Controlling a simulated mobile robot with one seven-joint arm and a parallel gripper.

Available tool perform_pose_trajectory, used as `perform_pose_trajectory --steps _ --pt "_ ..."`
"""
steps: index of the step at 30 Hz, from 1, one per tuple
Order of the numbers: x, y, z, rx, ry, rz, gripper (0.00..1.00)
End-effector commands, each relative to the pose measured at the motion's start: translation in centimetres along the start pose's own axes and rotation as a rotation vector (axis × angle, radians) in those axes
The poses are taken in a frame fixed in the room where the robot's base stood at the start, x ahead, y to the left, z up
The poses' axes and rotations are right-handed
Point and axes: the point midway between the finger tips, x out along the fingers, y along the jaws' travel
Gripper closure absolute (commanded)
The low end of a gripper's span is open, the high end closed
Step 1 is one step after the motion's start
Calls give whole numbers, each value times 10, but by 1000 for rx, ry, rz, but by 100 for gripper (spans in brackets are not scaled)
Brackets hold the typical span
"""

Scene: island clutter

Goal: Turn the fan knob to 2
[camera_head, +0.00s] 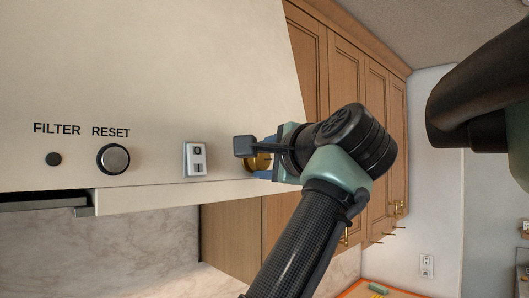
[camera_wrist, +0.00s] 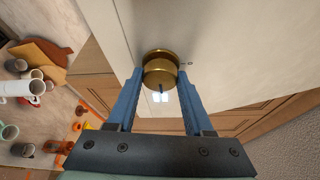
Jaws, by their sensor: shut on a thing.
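The fan knob (camera_wrist: 161,56) is a round brass knob on the cream hood panel. In the wrist view it sits between the two blue fingers of my gripper (camera_wrist: 160,78), one on each side. My gripper is shut on it. A short dark line and bright glints show on the knob's near side. In the head view the knob (camera_head: 260,163) is mostly hidden by my gripper (camera_head: 264,160). The number markings around it are too small or hidden, so I cannot tell its setting.
Wooden cabinets (camera_head: 345,70) stand beyond. Mugs (camera_wrist: 35,87) and other clutter lie on the counter below.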

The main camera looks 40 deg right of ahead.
Motion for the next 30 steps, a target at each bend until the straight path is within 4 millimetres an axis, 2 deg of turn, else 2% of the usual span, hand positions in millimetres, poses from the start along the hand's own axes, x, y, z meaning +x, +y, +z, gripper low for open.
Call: perform_pose_trajectory --steps 15,16,18,21,30 --pt "0 -1 0 20 -2 6 100" --pt "0 -1 0 20 -2 6 47" --pt "0 -1 0 19 -2 6 34" --pt "0 0 0 19 -2 6 19" --pt "0 0 0 19 -1 7 19"
